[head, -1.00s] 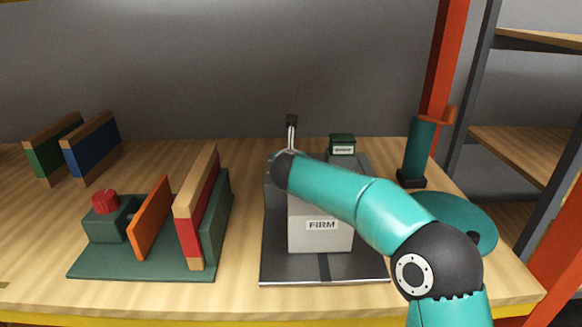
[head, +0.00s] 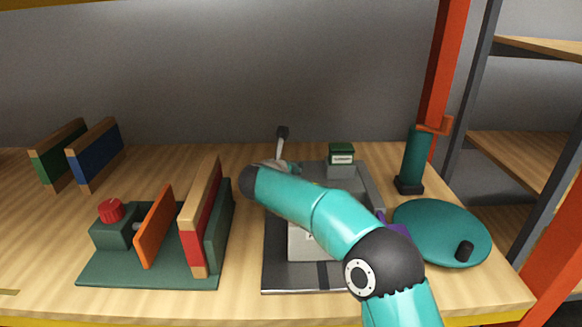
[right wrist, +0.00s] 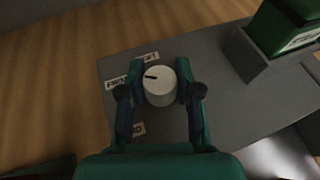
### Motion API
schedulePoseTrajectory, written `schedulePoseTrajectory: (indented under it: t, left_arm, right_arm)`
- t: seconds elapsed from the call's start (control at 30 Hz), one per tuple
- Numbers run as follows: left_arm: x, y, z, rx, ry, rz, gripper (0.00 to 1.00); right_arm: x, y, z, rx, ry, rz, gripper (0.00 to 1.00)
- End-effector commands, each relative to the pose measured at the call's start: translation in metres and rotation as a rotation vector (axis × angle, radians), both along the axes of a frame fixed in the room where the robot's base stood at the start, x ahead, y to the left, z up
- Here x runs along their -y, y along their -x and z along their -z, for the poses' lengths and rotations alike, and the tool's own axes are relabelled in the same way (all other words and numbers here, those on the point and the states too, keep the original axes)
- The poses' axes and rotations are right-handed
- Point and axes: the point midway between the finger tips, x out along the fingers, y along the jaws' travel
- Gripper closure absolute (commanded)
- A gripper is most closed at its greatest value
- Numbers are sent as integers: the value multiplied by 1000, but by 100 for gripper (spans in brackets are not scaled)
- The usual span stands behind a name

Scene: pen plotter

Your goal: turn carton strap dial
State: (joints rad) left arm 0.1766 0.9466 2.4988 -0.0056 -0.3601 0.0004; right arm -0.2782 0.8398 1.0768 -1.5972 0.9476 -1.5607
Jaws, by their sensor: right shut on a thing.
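In the right wrist view the dial (right wrist: 160,86) is a round white knob with a black mark near the left of its top face. It stands on a dark grey panel (right wrist: 223,118) with small white labels around it, partly hidden and hard to read. My right gripper (right wrist: 162,88) has one finger on each side of the dial and is shut on it. In the head view my teal right arm crosses the grey carton-strap machine (head: 310,275) and hides the dial and most of the gripper. My left gripper is not in view.
A small green labelled box (head: 341,153) stands at the machine's back. A green stand with a red knob (head: 110,210) and upright boards is at left. A teal disc (head: 435,230) and a teal cylinder (head: 413,160) are at right.

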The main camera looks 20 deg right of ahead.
Motion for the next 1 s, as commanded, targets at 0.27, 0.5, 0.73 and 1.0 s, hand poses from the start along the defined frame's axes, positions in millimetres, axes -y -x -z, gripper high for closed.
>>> schedulePoseTrajectory:
  t: [0.27, 0.5, 0.73, 1.0]
  left_arm:
    - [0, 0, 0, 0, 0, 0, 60]
    - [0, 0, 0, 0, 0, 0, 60]
    - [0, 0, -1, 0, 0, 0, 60]
    - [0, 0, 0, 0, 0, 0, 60]
  right_arm:
    - [0, 0, 0, -1, 0, -1, 40]
    - [0, 1, 0, -1, 0, -1, 40]
    - [-12, 15, -9, 0, 0, -4, 40]
    - [-40, 56, -29, 0, 0, -5, 40]
